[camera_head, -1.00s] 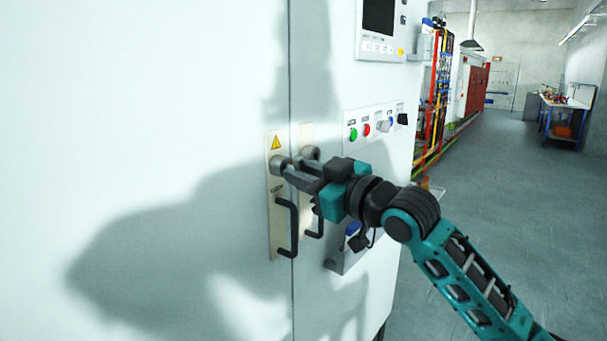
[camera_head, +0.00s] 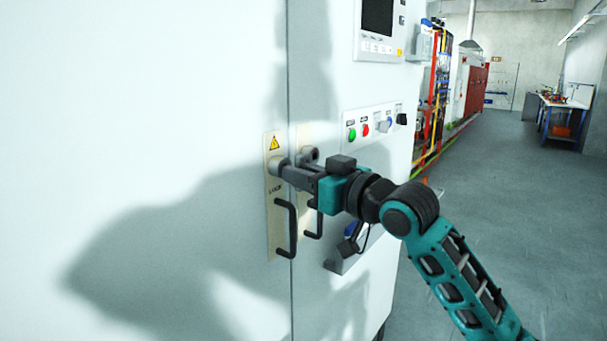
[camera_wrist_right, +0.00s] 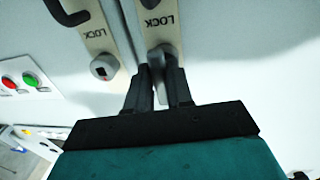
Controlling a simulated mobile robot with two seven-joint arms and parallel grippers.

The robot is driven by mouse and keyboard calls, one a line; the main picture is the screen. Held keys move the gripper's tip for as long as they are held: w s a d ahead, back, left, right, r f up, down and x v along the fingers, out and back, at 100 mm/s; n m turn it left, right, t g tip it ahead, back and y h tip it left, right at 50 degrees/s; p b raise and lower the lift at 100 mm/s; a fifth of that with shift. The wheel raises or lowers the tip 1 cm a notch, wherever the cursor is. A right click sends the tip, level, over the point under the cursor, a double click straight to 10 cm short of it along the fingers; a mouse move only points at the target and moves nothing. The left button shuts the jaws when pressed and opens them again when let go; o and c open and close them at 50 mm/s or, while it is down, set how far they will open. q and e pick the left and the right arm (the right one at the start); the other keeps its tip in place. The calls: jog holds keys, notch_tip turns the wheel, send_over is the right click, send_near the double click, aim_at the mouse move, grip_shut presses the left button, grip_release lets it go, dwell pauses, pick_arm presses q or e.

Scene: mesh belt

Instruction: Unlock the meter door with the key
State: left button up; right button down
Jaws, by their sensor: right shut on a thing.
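The tall white cabinet has a left door (camera_head: 170,90) and a right door (camera_head: 325,80); I cannot tell which is the meter door. The left door's cream lock plate (camera_head: 274,225) carries a yellow warning triangle, the word LOCK, a round lock (camera_head: 276,163) and a black handle (camera_head: 291,225). My right gripper (camera_head: 288,172) is at this lock. In the right wrist view its fingers (camera_wrist_right: 161,80) close around a small grey piece at the lock, apparently the key (camera_wrist_right: 160,62); the fingers hide much of it. My left gripper is not in view.
The right door has a similar lock (camera_head: 309,155), with a square opening in the wrist view (camera_wrist_right: 103,67), close beside my gripper. A button panel (camera_head: 374,124) and a screen (camera_head: 378,16) are on the right. Open floor (camera_head: 490,210) lies right of the cabinet.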

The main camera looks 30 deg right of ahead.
jog(key=shift+w+f, duration=0.15)
jog(key=shift+f, duration=0.3)
jog(key=c, duration=1.2)
grip_release()
jog(key=shift+w, duration=0.15)
jog(key=shift+c, duration=0.2)
jog(key=o, duration=0.3)
jog(key=shift+r, duration=0.2)
jog(key=b+v, duration=0.2)
jog(key=v, duration=1.1)
jog(key=shift+b, duration=0.3)
